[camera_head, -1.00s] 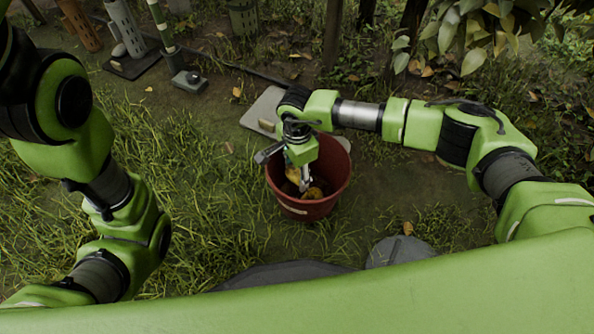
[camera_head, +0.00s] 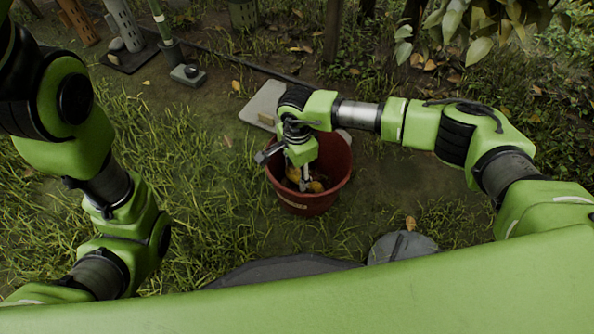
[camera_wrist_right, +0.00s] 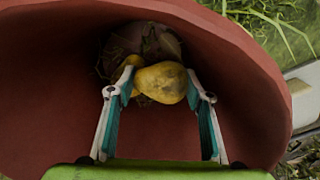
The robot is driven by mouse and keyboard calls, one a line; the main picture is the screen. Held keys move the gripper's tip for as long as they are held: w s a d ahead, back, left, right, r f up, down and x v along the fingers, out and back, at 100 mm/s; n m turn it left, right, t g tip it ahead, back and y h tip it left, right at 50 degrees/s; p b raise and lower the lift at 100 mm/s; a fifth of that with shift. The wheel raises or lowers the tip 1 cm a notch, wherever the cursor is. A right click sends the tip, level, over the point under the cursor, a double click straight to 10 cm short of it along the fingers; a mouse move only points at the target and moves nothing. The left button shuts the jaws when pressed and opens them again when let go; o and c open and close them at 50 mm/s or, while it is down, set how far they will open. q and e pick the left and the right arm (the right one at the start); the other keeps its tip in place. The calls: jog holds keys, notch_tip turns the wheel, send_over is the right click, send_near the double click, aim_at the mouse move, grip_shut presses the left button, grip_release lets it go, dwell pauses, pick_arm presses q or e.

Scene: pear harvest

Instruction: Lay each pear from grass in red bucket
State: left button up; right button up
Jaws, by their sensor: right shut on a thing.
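The red bucket (camera_head: 308,204) stands on the ground in the middle of the head view. My right gripper (camera_head: 303,186) reaches down inside it. In the right wrist view the right gripper (camera_wrist_right: 158,92) has its two fingers on either side of a yellow pear (camera_wrist_right: 162,83) with brown spots, shut on it deep in the bucket. A second yellow pear (camera_wrist_right: 127,72) shows partly behind it. Yellow fruit (camera_head: 315,187) also shows in the bucket in the head view. The left arm shows at the left, but its gripper is out of view.
A pale flat slab (camera_head: 262,106) lies just behind the bucket. A grey round stone (camera_head: 402,247) lies at its front right. Several posts and pots stand at the back left. Leafy branches (camera_head: 480,20) hang at the upper right. Grass on the left is open.

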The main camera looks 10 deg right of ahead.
jog(key=shift+f, duration=0.3)
dwell(0.5)
jog(key=o, duration=1.2)
jog(key=shift+o, duration=0.2)
jog(key=shift+r, duration=0.1)
